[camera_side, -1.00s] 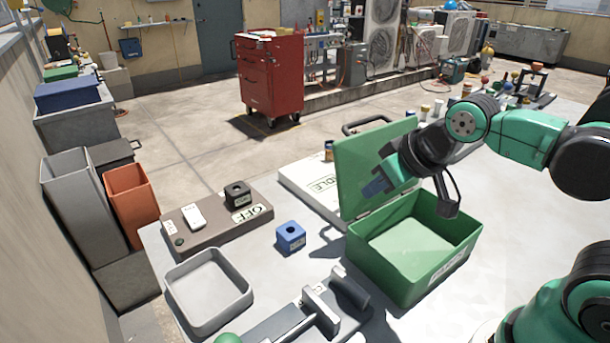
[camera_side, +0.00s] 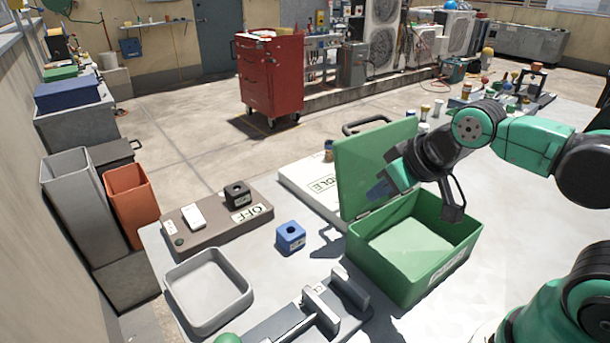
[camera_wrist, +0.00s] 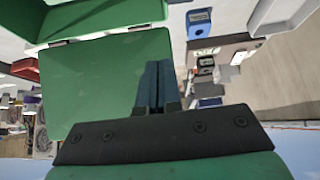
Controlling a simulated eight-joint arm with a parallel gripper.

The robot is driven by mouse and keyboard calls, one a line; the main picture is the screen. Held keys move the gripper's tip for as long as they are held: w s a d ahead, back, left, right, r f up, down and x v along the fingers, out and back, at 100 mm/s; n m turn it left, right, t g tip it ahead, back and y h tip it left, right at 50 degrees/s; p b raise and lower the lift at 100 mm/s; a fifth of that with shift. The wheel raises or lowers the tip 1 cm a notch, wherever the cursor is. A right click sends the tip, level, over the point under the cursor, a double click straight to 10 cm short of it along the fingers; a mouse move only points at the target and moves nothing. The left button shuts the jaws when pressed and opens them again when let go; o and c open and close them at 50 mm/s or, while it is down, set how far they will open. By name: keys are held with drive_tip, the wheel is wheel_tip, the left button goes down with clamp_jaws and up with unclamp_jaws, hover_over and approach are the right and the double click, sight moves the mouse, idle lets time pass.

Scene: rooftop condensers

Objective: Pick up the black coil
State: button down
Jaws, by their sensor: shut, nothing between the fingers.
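The black coil (camera_side: 237,194) is a small dark block with a hole in its top. It stands on the brown board (camera_side: 187,237) near the OFF label, left of centre in the side view. In the wrist view a small dark block on the board, likely this coil, shows at the upper right (camera_wrist: 205,63). My gripper (camera_side: 377,190) is shut and empty, with blue fingers. It is in front of the raised lid of the green box (camera_side: 405,285), well to the right of the coil. The fingers also show in the wrist view (camera_wrist: 157,85).
A blue coil (camera_side: 290,237) stands on the table between the board and the green box. A grey tray (camera_side: 209,311) and a clamp-like fixture (camera_side: 322,306) are at the front. A white IDLE board (camera_side: 310,187) lies behind the box. Grey and orange bins (camera_side: 131,201) stand at left.

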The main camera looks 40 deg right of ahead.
drive_tip(key=shift+c, duration=0.6)
unclamp_jaws()
wheel_tip(320, 180, up, 5)
drive_tip(key=w+a+r+g, duration=0.1)
drive_tip(key=w+a+r, duration=0.15)
drive_tip(key=w, duration=0.35)
drive_tip(key=w+a+r, duration=0.1)
drive_tip(key=w+r, duration=0.2)
drive_tip(key=w, duration=0.2)
drive_tip(key=g, duration=0.2)
hover_over(237, 190)
drive_tip(key=s, duration=0.2)
wheel_tip(237, 190, down, 6)
wheel_tip(237, 190, down, 10)
drive_tip(key=shift+s+r, duration=0.1)
drive_tip(key=shift+x, duration=2.7)
